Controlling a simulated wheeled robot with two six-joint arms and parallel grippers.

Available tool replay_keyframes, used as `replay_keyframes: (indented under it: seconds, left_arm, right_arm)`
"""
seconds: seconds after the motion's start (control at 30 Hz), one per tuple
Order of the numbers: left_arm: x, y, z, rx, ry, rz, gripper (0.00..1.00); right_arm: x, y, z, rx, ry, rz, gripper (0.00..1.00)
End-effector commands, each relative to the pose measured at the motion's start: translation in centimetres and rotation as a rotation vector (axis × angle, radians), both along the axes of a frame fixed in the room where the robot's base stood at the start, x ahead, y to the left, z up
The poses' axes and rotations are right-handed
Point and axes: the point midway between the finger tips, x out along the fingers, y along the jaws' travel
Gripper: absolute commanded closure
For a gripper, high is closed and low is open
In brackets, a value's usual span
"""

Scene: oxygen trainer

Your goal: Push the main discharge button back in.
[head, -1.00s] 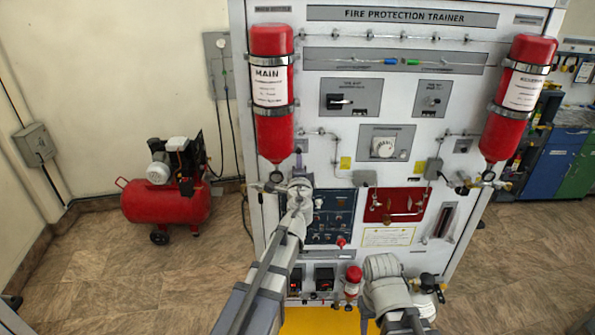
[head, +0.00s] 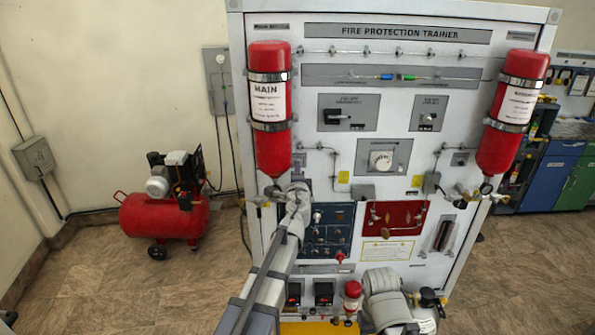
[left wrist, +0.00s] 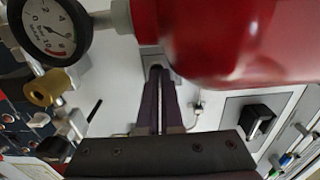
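The red MAIN cylinder (head: 269,110) hangs at the trainer's upper left. My left gripper (left wrist: 157,72) reaches in close beside it. Its two dark fingers lie together with only a thin line between them, and nothing shows held. The fingertips are in front of a small grey plate (left wrist: 150,53) on the white panel, below the cylinder in the wrist view. The tips cover the plate's middle, so I cannot see a discharge button or whether they touch it. My right gripper does not show; only part of my right arm does.
A pressure gauge (left wrist: 47,28) and brass fitting (left wrist: 42,90) sit left of my left fingers in the wrist view. A black rotary switch (left wrist: 257,120) is to the right. The red RESERVE cylinder (head: 514,110) hangs at the trainer's right. A red compressor (head: 163,220) stands on the floor, left.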

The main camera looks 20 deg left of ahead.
Motion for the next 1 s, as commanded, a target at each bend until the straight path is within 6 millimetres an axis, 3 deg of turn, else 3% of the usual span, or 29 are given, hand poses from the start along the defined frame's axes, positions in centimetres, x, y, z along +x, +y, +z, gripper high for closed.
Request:
replay_keyframes:
  seconds: [0.17, 0.37, 0.57, 0.9, 1.0]
  left_arm:
    - [0.6, 0.2, 0.1, 0.005, 0.000, 0.003, 1.00]
    - [-0.7, -0.1, 0.2, 0.003, -0.001, 0.003, 1.00]
    - [-3.8, -0.9, 0.4, 0.002, -0.004, 0.002, 1.00]
    - [-11.5, -3.0, 0.4, 0.001, -0.005, 0.000, 1.00]
    - [-12.9, -3.5, 0.4, 0.001, -0.005, 0.001, 1.00]
  right_arm:
    - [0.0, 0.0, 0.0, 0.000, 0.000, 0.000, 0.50]
    - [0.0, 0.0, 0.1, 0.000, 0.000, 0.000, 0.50]
    - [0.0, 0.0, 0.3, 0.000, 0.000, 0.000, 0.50]
    - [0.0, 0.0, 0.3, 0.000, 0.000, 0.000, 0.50]
    - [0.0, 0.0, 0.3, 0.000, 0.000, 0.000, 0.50]
